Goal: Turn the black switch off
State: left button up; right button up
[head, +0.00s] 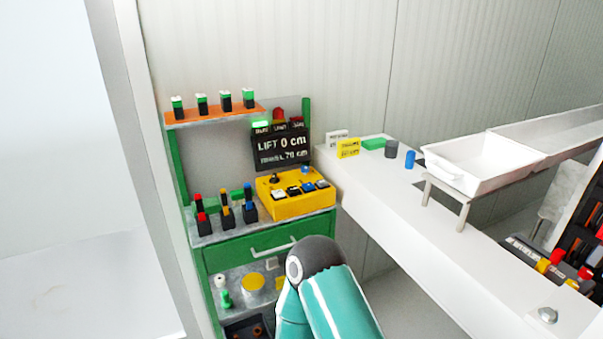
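A yellow control box (296,201) sits on top of the green cabinet. A small black switch (275,179) stands at the back left of its top face. Its on or off position is too small to tell. A teal arm link of mine with a dark joint rises from the bottom edge, in front of the cabinet. Neither of my grippers is in view.
Behind the box a black display (283,147) reads "LIFT 0 cm", with a lit green lamp (261,124) above. Several small dark holders with coloured tops (225,217) stand left of the box. A white bench (400,220) with a white tray (478,162) extends right.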

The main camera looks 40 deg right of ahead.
aim_at(273, 180)
jog(key=z, duration=1.1)
jog(key=i, duration=1)
jog(key=z, duration=0.15)
